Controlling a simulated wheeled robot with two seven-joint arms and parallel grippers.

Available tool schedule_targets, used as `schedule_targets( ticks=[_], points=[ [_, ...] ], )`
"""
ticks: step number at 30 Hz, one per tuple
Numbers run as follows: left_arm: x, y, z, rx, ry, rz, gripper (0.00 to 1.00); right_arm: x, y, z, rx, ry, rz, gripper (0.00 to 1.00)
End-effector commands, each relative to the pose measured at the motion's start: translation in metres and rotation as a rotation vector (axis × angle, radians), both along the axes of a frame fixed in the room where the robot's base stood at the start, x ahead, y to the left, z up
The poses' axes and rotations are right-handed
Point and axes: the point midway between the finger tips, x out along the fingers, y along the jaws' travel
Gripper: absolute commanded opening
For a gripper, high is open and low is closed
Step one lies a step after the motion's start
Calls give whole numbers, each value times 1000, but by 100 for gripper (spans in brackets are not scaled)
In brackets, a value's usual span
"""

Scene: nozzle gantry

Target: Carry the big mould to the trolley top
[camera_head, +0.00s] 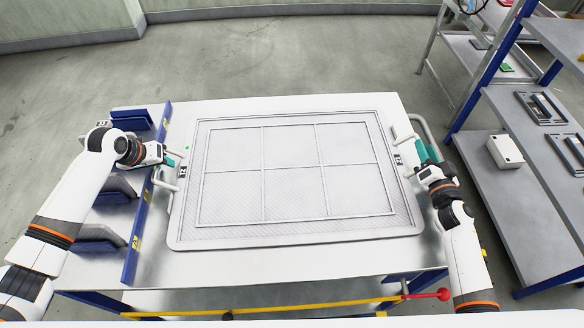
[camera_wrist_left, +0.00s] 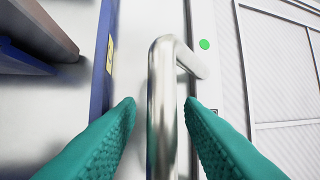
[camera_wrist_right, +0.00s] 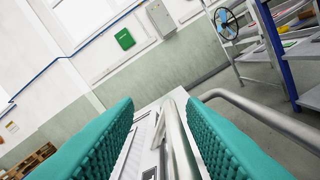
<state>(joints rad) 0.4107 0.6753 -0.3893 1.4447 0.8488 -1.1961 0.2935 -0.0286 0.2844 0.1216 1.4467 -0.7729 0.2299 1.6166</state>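The big mould (camera_head: 290,236), a flat grey framed panel with six fields, lies on a white table top (camera_head: 270,262). My left gripper (camera_head: 172,160) is at its left edge. In the left wrist view, the open green fingers (camera_wrist_left: 160,102) stand either side of a shiny bar handle (camera_wrist_left: 161,120), with gaps visible beside it. My right gripper (camera_head: 424,160) is at the mould's right edge. In the right wrist view, its open green fingers (camera_wrist_right: 160,102) have a metal bar (camera_wrist_right: 180,145) between them; contact cannot be told. No separate trolley can be clearly identified.
A blue rack with grey holders (camera_head: 133,250) stands along the table's left side. A curved metal tube (camera_wrist_right: 250,108) runs beside the right gripper. Shelving (camera_head: 515,150) with a white box (camera_head: 504,152) stands at the right. The floor (camera_head: 290,55) behind the table is clear.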

Motion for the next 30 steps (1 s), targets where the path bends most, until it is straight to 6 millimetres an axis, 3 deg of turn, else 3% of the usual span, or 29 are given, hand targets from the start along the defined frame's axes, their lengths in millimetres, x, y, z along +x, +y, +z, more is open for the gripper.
schedule_targets(
  ticks=[5, 19, 26, 30],
  points=[
    [-5, 3, 12, 1, -2, 0, 34, 0, 0, 0, 1, 1, -1, 37],
    [-42, 19, 94, 3, -2, -1, 34, 0, 0, 0, 2, 1, -1, 37],
    [-49, 22, 108, 0, -1, -1, 34, -4, 0, -1, 2, 1, 0, 37],
    [-49, 22, 109, 0, -1, 0, 34, -22, -1, -2, 1, 4, 0, 37]
  ],
)
